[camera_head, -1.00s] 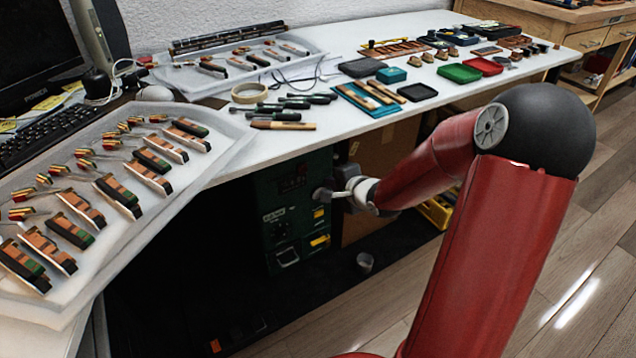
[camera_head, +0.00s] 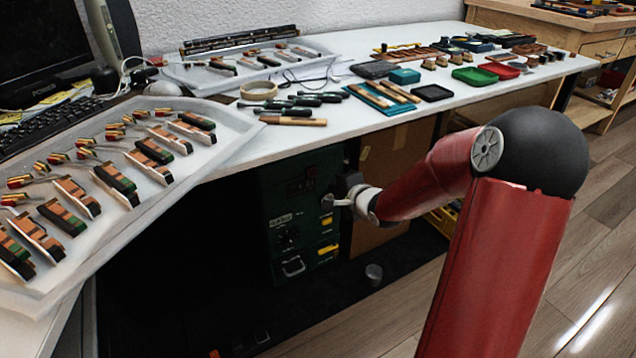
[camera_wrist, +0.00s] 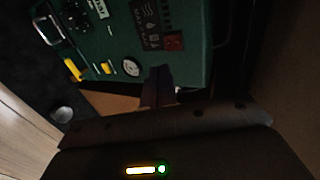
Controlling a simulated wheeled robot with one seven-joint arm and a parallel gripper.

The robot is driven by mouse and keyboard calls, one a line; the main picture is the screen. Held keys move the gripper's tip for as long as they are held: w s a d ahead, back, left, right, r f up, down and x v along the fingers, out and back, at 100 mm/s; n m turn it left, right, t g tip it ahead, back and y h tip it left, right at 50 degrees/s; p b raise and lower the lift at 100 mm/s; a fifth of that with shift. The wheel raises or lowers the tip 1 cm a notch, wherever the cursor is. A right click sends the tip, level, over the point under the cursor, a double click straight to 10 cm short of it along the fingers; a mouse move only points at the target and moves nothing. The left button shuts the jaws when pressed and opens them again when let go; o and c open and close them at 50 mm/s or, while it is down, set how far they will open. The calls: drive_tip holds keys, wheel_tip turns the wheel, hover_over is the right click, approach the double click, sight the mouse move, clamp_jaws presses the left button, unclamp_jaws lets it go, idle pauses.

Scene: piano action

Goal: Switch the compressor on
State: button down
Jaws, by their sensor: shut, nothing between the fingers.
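The compressor (camera_head: 284,215) is a dark green unit under the table, with a dark panel, knobs, yellow parts and a metal handle on its front. My gripper (camera_head: 328,201) is at the right part of its front, at upper height. In the wrist view the green compressor front (camera_wrist: 115,40) fills the upper left, with a round white gauge, yellow parts and a dark red square. My gripper fingers (camera_wrist: 160,75) are dark and together, overlapping the panel beside the gauge and red square. Contact cannot be told. No switch is clearly identifiable.
The white table (camera_head: 235,152) overhangs the compressor. A brown board (camera_head: 378,160) stands right of it, and a small grey cylinder (camera_head: 374,272) is on the floor in front. A tray (camera_head: 225,112) of piano action parts lies on the table at left. Open floor lies at lower right.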

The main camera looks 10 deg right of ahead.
sight(311, 169)
drive_tip(key=x, duration=0.2)
drive_tip(key=b+x, duration=0.1)
drive_tip(key=x, duration=0.5)
drive_tip(key=shift+w+a+r+b, duration=0.1)
drive_tip(key=shift+w+r+b, duration=0.05)
drive_tip(key=shift+r+b, duration=0.15)
drive_tip(key=shift+w+a, duration=0.15)
drive_tip(key=shift+w, duration=0.45)
drive_tip(key=shift+w+f+t+b, duration=0.2)
drive_tip(key=shift+f+t+b, duration=0.2)
drive_tip(key=shift+b, duration=0.35)
drive_tip(key=shift+r+p, duration=0.35)
drive_tip(key=shift+r, duration=0.05)
drive_tip(key=shift+w+a+r+p, duration=0.1)
drive_tip(key=shift+w+r+p, duration=0.05)
drive_tip(key=shift+r+p, duration=0.8)
